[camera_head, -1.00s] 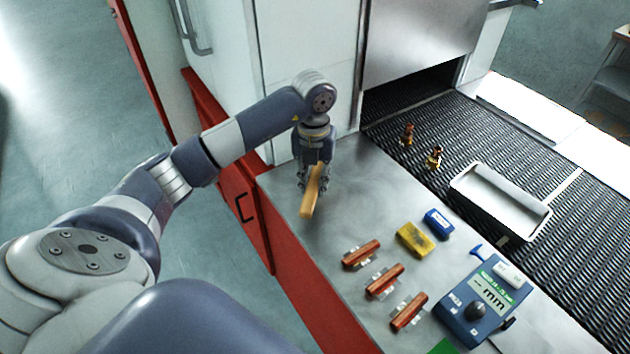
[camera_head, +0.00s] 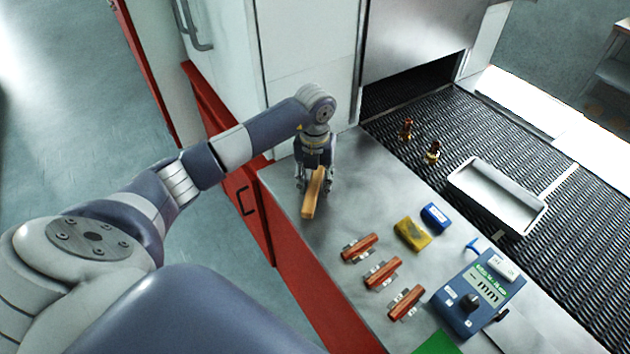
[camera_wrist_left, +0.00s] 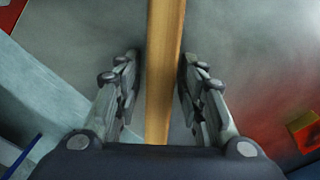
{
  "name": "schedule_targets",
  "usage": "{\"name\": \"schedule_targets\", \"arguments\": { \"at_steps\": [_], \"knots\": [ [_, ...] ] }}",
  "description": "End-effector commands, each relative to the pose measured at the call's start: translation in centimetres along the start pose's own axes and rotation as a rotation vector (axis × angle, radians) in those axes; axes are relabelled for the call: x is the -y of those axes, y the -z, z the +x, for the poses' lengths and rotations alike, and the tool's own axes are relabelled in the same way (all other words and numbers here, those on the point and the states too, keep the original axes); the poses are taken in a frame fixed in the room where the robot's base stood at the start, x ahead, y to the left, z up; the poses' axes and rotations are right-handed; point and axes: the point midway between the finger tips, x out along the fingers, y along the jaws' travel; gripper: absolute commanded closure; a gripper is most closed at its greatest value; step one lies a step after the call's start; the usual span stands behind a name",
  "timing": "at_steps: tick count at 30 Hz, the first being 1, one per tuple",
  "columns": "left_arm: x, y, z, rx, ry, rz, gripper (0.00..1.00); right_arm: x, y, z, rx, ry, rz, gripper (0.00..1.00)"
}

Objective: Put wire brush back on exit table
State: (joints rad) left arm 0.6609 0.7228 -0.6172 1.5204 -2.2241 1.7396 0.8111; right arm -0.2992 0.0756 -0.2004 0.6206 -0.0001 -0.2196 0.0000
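The wire brush shows as a long wooden handle (camera_head: 312,196) at the left end of the steel exit table (camera_head: 350,205). It appears to lie on the table top; its bristles are hidden. My left gripper (camera_head: 314,187) is low over the table, pointing down around the brush. In the left wrist view the handle (camera_wrist_left: 163,70) runs between the two fingers (camera_wrist_left: 160,75). A gap shows on the handle's left side, and the right finger is very close to it. The fingers are open. My right gripper is not in view.
Several orange-brown parts (camera_head: 383,272), a yellow block (camera_head: 411,234), a blue block (camera_head: 435,216) and a blue measuring device (camera_head: 471,297) lie to the right on the table. A mesh belt (camera_head: 480,140) behind carries two brass fittings (camera_head: 433,152) and a metal tray (camera_head: 497,196).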

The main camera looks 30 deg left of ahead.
Motion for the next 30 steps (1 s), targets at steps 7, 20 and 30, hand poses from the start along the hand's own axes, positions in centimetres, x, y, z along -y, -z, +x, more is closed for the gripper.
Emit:
{"name": "schedule_targets", "arguments": {
  "at_steps": [7, 20, 30],
  "knots": [
    [0.0, 0.0, 0.0, -0.001, 0.0, 0.0, 0.58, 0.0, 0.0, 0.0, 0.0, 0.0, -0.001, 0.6],
    [0.0, -0.2, -5.5, 0.008, 0.002, 0.001, 0.58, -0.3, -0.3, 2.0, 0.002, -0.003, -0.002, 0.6],
    [0.0, -0.1, -11.5, 0.002, 0.0, -0.001, 0.58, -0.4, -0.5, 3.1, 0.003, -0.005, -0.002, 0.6]
  ]
}}
